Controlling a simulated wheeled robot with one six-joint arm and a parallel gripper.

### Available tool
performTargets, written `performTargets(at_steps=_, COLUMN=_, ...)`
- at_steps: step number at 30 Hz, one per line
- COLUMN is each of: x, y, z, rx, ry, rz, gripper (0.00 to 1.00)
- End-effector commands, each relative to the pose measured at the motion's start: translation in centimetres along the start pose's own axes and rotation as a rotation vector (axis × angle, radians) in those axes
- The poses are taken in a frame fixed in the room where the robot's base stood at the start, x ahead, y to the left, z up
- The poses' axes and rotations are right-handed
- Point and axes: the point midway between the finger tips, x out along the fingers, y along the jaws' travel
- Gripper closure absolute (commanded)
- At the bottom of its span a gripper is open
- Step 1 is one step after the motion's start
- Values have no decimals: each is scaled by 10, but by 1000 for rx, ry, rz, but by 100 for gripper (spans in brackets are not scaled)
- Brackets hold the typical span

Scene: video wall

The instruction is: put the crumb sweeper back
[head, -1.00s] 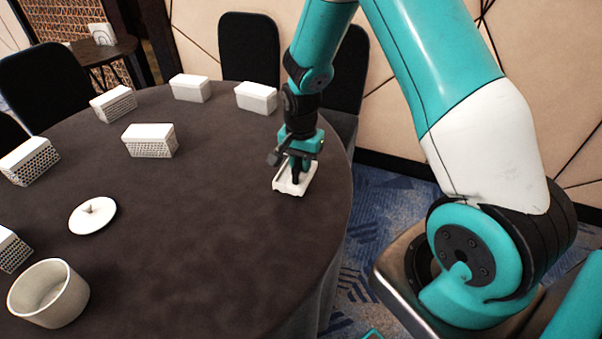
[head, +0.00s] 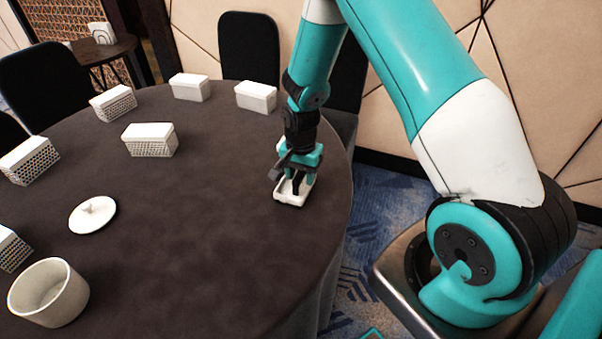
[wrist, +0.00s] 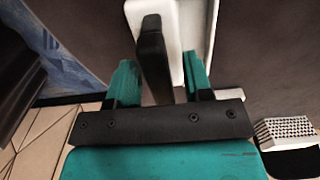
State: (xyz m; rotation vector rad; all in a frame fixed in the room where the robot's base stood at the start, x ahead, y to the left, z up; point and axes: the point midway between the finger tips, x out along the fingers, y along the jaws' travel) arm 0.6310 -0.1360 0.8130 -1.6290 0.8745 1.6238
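The crumb sweeper looks like a shallow white piece (head: 291,199) with a dark upright handle; it is at the right side of the round table, beneath my gripper. Its white body also shows at the top of the wrist view (wrist: 199,25), with the dark handle in front of it. My gripper (head: 297,177) points down over it. In the wrist view, the teal fingers (wrist: 160,83) stand apart on either side of the handle, with a visible gap on the right. The gripper looks open around the handle. The contact under the white body is hidden.
The dark round table (head: 200,235) carries several white patterned boxes (head: 150,141), a white lid (head: 93,214) and an open pot (head: 48,293). The table's right edge is close to the sweeper. Dark chairs (head: 248,48) stand behind. The table's middle is clear.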

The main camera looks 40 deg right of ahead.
Motion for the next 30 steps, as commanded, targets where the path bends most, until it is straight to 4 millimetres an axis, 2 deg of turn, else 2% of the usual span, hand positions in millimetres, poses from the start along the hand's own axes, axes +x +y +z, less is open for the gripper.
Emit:
performTargets(at_steps=7, x=-13, y=-1, z=0, rx=0, ry=2, rz=-2, gripper=54)
performTargets(at_steps=18, x=-90, y=-1, z=0, rx=0, ry=3, rz=-4, gripper=54)
performTargets(at_steps=25, x=-120, y=0, z=0, rx=-3, ry=1, rz=-3, gripper=54)
performTargets(at_steps=28, x=-136, y=-3, z=13, rx=-68, ry=-7, rz=-20, gripper=54)
performTargets(at_steps=30, x=-156, y=-6, z=36, rx=-187, ry=-20, rz=-52, gripper=54)
